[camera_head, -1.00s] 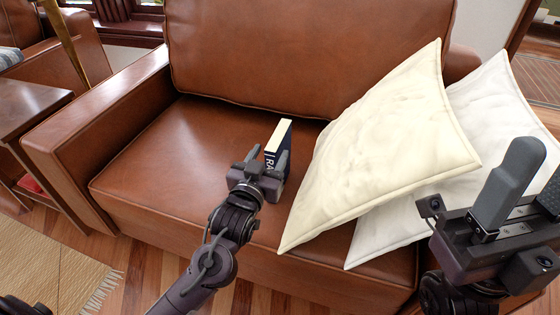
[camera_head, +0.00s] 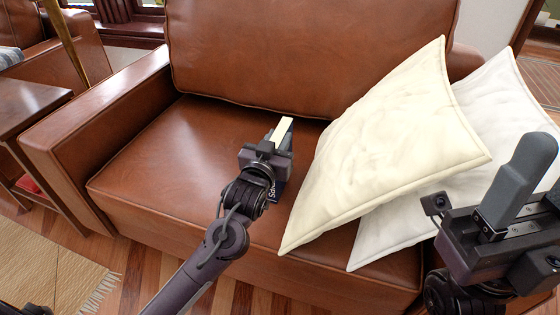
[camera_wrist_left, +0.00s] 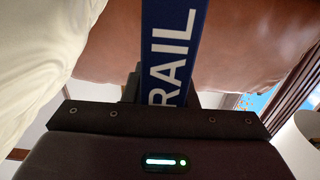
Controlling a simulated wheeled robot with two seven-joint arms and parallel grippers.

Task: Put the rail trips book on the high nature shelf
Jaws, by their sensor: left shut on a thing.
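The rail trips book (camera_head: 284,128) is a dark blue book with pale page edges, standing upright over the brown leather sofa seat. My left gripper (camera_head: 279,141) is shut on it. The left wrist view shows its blue spine (camera_wrist_left: 171,55) with the letters "RAIL" between the fingers. In the head view my gripper hides much of the book, so I cannot tell whether it touches the seat. My right gripper (camera_head: 520,200) is at the right edge, partly cut off, with one grey finger clearly showing. The high nature shelf is not in view.
The brown sofa (camera_head: 150,150) fills the middle. A cream pillow (camera_head: 390,140) and a white pillow (camera_head: 495,110) lean to the right of the book. A wooden side table (camera_head: 30,110) and a woven rug (camera_head: 45,265) are at the left.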

